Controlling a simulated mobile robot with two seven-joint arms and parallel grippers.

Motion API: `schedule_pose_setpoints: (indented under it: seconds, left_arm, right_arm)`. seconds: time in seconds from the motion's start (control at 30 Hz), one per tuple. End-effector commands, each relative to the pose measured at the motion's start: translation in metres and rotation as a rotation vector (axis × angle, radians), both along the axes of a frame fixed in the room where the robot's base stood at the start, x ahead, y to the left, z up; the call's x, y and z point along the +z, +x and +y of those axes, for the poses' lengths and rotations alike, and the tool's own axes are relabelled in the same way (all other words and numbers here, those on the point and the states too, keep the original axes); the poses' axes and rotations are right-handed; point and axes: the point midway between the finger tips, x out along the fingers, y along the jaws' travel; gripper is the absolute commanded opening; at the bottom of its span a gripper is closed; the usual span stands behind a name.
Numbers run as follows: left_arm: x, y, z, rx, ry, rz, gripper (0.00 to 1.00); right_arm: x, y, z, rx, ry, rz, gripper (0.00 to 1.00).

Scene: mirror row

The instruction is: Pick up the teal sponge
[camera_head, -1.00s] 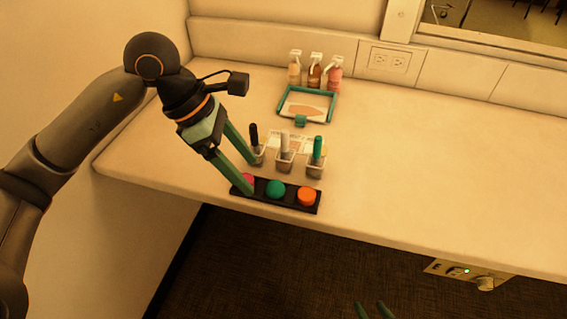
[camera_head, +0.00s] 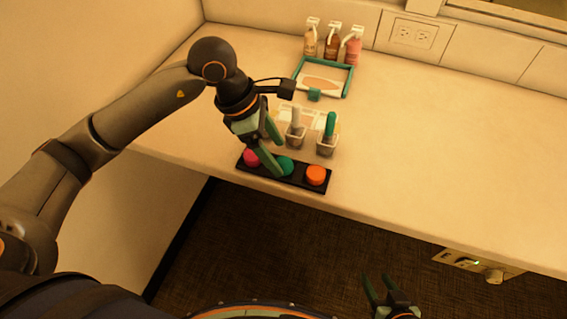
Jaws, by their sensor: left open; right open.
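The teal sponge (camera_head: 288,165) is a round pad in the middle of a black tray (camera_head: 300,181) near the counter's front edge. A pink sponge (camera_head: 251,158) is to its left and an orange sponge (camera_head: 316,175) to its right. My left gripper (camera_head: 277,160) is open above the tray, its fingers pointing down. One finger is in front of the teal sponge and covers part of it; I cannot tell whether they touch. My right gripper (camera_head: 379,289) is open and empty, low in the view over the floor, away from the counter.
Behind the tray stand small cups with handled tools, among them a white one (camera_head: 296,134) and a teal one (camera_head: 327,143). The counter (camera_head: 450,160) is clear to the right.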

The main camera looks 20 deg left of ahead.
Motion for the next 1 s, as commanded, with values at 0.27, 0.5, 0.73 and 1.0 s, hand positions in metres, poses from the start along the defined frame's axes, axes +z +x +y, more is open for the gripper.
schedule_pose_setpoints:
  seconds: [0.27,0.5,0.73,1.0]
  left_arm:
    - [-0.025,0.003,-0.011,0.001,0.0,0.001,0.79]
    - [-0.025,0.003,-0.011,0.001,0.0,0.0,0.73]
    - [-0.025,0.004,-0.01,0.001,0.0,0.0,0.47]
    - [-0.024,0.003,-0.01,0.001,0.0,0.0,0.17]
  right_arm:
    - [-0.001,0.001,-0.001,0.0,-0.001,-0.003,0.51]
    - [0.0,0.002,-0.001,-0.001,-0.001,-0.004,0.51]
    - [0.0,0.002,-0.001,-0.001,-0.001,-0.004,0.51]
    - [0.0,0.002,-0.001,-0.002,-0.001,-0.005,0.51]
